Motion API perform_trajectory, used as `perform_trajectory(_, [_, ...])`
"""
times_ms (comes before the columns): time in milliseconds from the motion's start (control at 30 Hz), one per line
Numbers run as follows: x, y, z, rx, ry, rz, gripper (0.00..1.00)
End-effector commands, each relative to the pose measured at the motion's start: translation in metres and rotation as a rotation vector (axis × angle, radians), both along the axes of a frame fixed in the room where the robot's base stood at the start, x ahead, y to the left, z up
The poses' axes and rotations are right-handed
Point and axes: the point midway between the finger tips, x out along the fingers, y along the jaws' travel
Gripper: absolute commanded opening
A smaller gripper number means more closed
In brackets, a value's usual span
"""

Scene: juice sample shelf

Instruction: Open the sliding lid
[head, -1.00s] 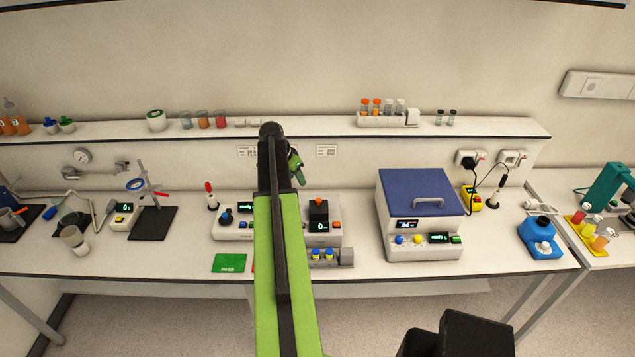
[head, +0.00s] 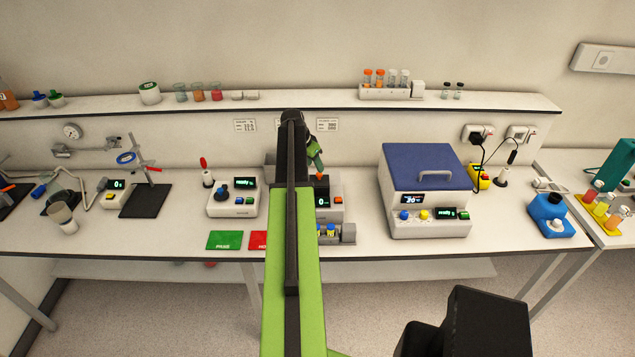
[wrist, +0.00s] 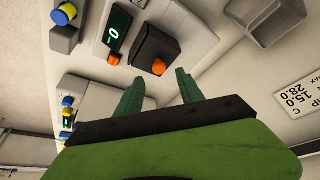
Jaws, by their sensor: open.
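The lid lies flat over the top and looks closed. My gripper (head: 316,160) is left of the lid, above a white device with a dark block (head: 322,188). In the wrist view my gripper (wrist: 158,82) has its green fingers spread and empty. The dark block with its orange knob (wrist: 158,67) shows just beyond the fingertips there. I cannot tell whether they touch. My arm hides part of that device.
A shelf (head: 460,101) with a tube rack (head: 388,93) runs behind. A yellow device (head: 480,178) and a blue bottle-like item (head: 549,218) stand right of the unit. Some counter left of the unit is clear.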

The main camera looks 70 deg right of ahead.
Motion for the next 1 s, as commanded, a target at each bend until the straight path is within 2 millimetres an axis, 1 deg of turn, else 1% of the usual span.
perform_trajectory(33, [-0.002, -0.005, -0.022, 0.0, 0.0, 0.0, 0.45])
perform_trajectory(100, [-0.004, -0.011, -0.035, 0.0, 0.0, -0.001, 0.45])
perform_trajectory(200, [-0.007, -0.016, -0.047, 0.0, 0.0, -0.001, 0.45])
perform_trajectory(300, [-0.008, -0.018, -0.05, 0.0, 0.0, -0.001, 0.45])
perform_trajectory(533, [-0.008, -0.018, -0.048, 0.0, 0.0, 0.0, 0.45])
perform_trajectory(567, [-0.008, -0.018, -0.048, 0.0, 0.0, 0.0, 0.42])
perform_trajectory(867, [-0.008, -0.018, -0.048, 0.0, 0.0, 0.0, 0.03])
perform_trajectory(900, [-0.008, -0.018, -0.048, 0.0, 0.0, 0.0, 0.0])
perform_trajectory(1000, [-0.007, -0.018, -0.048, 0.0, 0.0, 0.001, 0.0])
